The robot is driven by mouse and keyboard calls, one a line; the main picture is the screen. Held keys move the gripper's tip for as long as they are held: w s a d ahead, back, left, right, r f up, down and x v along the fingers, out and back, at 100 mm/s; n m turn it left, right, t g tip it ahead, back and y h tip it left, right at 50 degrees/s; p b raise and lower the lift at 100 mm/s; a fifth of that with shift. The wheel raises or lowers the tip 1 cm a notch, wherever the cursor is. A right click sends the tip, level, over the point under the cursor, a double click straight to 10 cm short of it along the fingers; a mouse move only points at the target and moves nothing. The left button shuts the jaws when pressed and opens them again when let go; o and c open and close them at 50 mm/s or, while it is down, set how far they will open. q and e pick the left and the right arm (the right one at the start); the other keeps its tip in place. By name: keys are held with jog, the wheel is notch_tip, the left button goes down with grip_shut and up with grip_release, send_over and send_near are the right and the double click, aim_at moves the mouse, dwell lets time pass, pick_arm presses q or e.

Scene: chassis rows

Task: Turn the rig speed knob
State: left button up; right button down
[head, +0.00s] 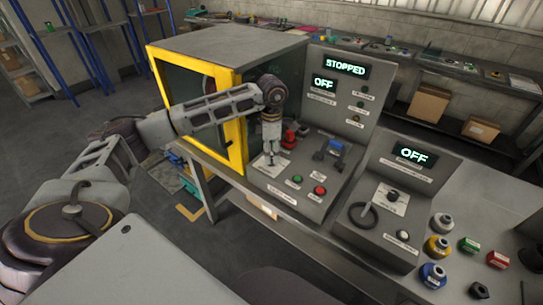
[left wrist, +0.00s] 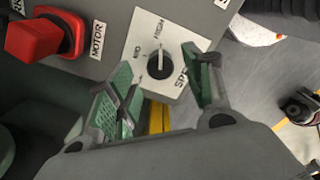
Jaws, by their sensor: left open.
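The rig speed knob (left wrist: 158,65) is a dark round knob with a pale pointer line on a white plate (left wrist: 182,45). The plate carries the words MID, HIGH and part of a word starting "SPE". The pointer line lies nearly upright in the left wrist view. My left gripper (left wrist: 165,78) is open, its green-padded fingers on either side of the knob, with no clear contact. In the head view my left gripper (head: 270,150) points down over the white plate (head: 272,166) and hides the knob. My right gripper is not in view.
A red MOTOR switch (left wrist: 38,40) sits close by. Green (head: 297,179) and red (head: 320,190) buttons and a blue-handled lever (head: 336,147) share the console. Displays read STOPPED (head: 346,67) and OFF (head: 325,83). The yellow-framed cabinet (head: 229,120) stands left of the gripper.

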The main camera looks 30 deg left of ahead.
pick_arm(q)
notch_tip(320, 180, up, 9)
jog(key=shift+r, duration=0.2)
dwell(0.3)
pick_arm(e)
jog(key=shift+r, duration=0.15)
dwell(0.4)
pick_arm(q)
notch_tip(320, 180, up, 9)
jog(key=p, duration=0.9)
send_over(272, 158)
jog(key=shift+s, duration=0.1)
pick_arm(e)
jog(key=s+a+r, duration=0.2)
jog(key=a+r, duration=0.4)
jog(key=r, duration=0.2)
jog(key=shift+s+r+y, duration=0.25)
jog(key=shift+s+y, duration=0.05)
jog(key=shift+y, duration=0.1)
pick_arm(q)
jog(key=shift+r, duration=0.15)
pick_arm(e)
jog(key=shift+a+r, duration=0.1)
